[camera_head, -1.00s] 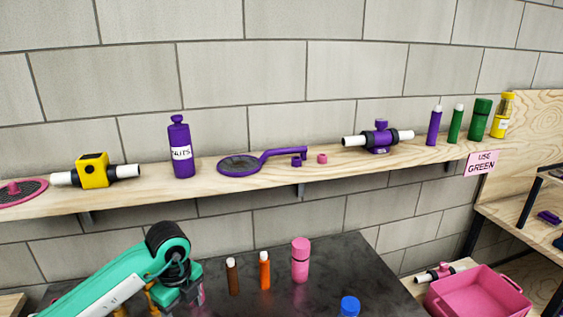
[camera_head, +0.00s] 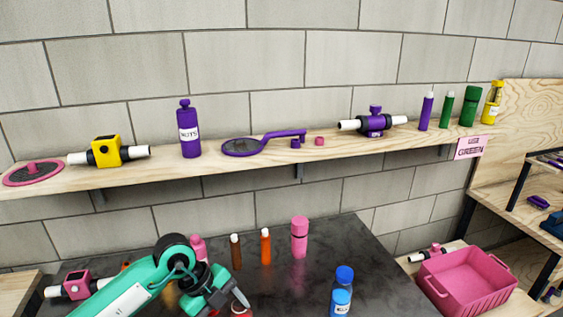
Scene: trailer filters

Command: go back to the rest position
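My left arm reaches in from the lower left of the head view, over the dark table (camera_head: 375,262). Its gripper (camera_head: 232,302) points down near the bottom edge. One dark fingertip shows beside a red item (camera_head: 241,310); the rest is cut off or hidden, so I cannot tell whether the fingers are open. My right gripper is not in view.
Brown (camera_head: 236,252), orange (camera_head: 266,247) and pink (camera_head: 300,238) bottles stand on the table beyond my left gripper. A shelf (camera_head: 220,172) crosses the wall. A pink crate (camera_head: 470,280) sits at right.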

